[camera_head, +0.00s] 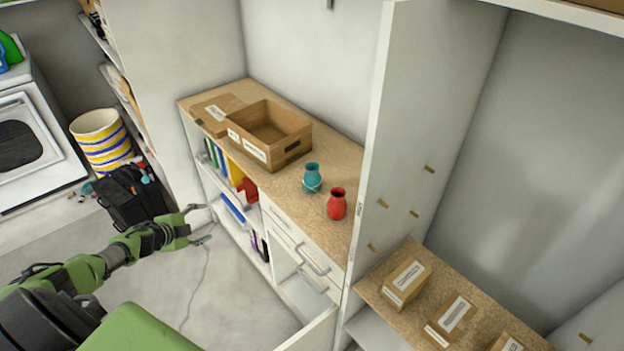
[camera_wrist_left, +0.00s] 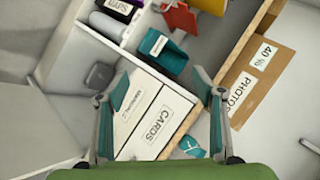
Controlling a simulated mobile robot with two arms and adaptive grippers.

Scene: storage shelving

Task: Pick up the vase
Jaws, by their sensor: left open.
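Two small vases stand upright on the wood-topped shelf unit in the head view: a teal vase (camera_head: 312,178) with a pale band and a red vase (camera_head: 337,204) to its right and nearer. My left gripper (camera_head: 203,224) is open and empty, in the air left of the unit's front, well apart from both vases. In the left wrist view the open fingers (camera_wrist_left: 160,88) spread over the unit's front. A teal and white object (camera_wrist_left: 192,147), which looks like the teal vase, shows near the right finger. The red vase is not visible there. My right gripper is not in view.
An open cardboard box (camera_head: 269,134) stands behind the vases on the wooden top (camera_head: 283,189). A tall white partition (camera_head: 420,130) rises just right of the red vase. Smaller boxes (camera_head: 407,281) lie on the right shelf. A backpack (camera_head: 135,195) and striped basket (camera_head: 102,141) are at left.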

